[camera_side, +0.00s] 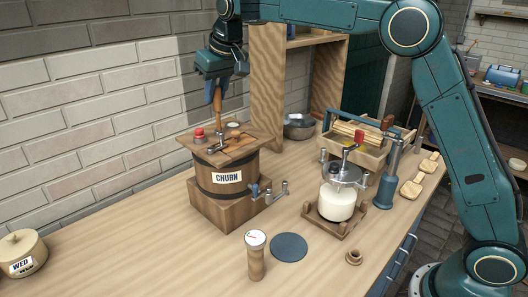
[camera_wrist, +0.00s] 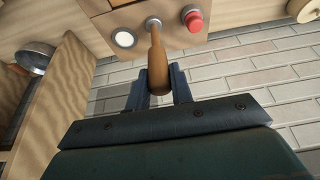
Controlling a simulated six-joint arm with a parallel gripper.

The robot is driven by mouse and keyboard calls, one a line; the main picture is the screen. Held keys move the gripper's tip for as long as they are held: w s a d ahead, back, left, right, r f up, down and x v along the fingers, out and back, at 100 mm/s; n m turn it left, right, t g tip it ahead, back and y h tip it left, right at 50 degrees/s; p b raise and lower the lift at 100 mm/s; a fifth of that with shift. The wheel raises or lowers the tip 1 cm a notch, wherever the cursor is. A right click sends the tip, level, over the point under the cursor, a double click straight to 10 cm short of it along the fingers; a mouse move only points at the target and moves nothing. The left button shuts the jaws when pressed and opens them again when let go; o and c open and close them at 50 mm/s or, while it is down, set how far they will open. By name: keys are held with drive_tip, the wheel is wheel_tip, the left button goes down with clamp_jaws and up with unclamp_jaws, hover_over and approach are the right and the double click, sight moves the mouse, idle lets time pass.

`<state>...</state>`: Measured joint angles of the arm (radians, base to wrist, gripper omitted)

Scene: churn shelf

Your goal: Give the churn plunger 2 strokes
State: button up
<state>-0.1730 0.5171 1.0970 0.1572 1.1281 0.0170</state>
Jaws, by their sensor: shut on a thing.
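The churn (camera_side: 222,185) is a dark wooden barrel with a square wooden lid and a "CHURN" label, standing on a wooden block on the bench. Its plunger (camera_side: 217,104) is a brown wooden handle rising from the lid, and it also shows in the wrist view (camera_wrist: 157,62). My gripper (camera_side: 214,92) is above the lid, shut on the upper part of the plunger handle. In the wrist view, its blue fingers (camera_wrist: 159,84) stand on both sides of the handle. How deep the plunger reaches inside the barrel is hidden.
A red knob (camera_side: 199,134) sits on the lid. A glass jar (camera_side: 338,201) with a crank stands to the right, near a wooden crate (camera_side: 361,150). A wooden timer post (camera_side: 256,258) and a dark round mat (camera_side: 289,246) are in front. A wooden shelf (camera_side: 267,85) rises behind the churn.

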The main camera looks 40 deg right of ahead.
sight(219, 106)
drive_tip(key=shift+f, duration=2.55)
drive_tip(key=shift+r, duration=2.65)
drive_tip(key=shift+f, duration=2.65)
drive_tip(key=o, duration=1)
